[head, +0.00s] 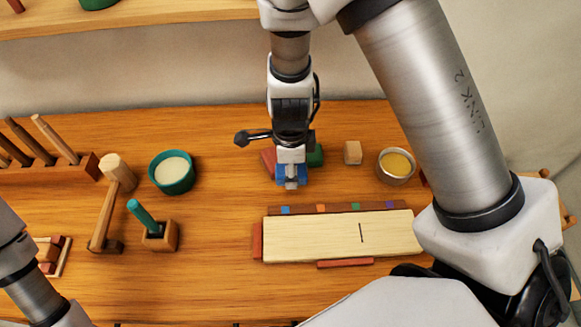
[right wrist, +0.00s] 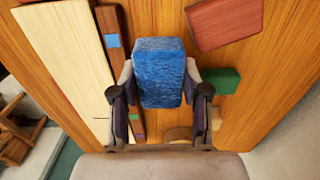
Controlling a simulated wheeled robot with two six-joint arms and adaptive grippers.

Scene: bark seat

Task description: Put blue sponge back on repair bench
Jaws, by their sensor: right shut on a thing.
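The blue sponge (head: 292,171) is a small rough block between the fingers of my right gripper (head: 291,180). The right wrist view shows the sponge (right wrist: 158,60) clasped from both sides by the right gripper (right wrist: 159,77). The repair bench appears to be the orange-brown wooden worktop (head: 215,225) below. The gripper points down over its middle, behind the pale board. Whether the sponge's underside touches the wood cannot be told. My left arm enters at the lower left of the head view, with its gripper out of the picture.
A pale board (head: 335,237) with a colour-marked strip lies in front. A red block (head: 268,160), green block (head: 316,156), wooden cube (head: 352,152) and yellow-filled tin (head: 396,165) stand close by. A teal bowl (head: 172,173) and mallet (head: 112,200) are left. Bare wood lies between bowl and sponge.

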